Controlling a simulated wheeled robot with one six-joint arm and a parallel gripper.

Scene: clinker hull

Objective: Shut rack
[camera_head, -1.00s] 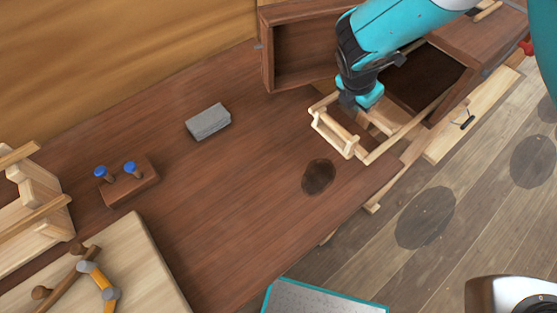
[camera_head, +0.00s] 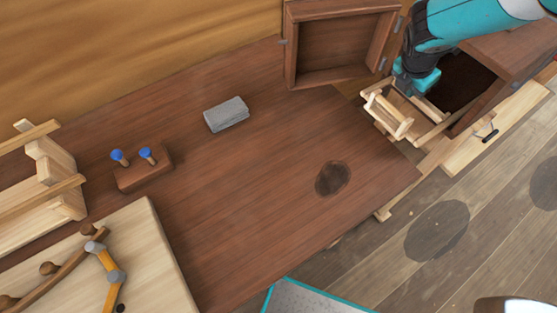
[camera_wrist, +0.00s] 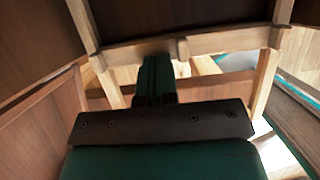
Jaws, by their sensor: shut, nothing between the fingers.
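The rack (camera_head: 388,115) is a pale wooden frame that sticks part way out of the open dark-brown cabinet (camera_head: 484,108) at the upper right. Its front end stands over the right end of the brown bench top. My gripper (camera_head: 412,90) is at the rack, just behind its front bars, with the fingertips partly hidden there. In the wrist view my gripper (camera_wrist: 157,62) has its fingers together and empty, close to a pale crossbar of the rack (camera_wrist: 215,43). Whether they touch it is hard to tell.
The cabinet door (camera_head: 340,45) stands open left of the opening. A pale drawer front with a dark handle (camera_head: 487,134) juts out below. A grey block (camera_head: 226,114) and a wooden block with blue-topped pegs (camera_head: 143,176) lie left. The bench middle is clear.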

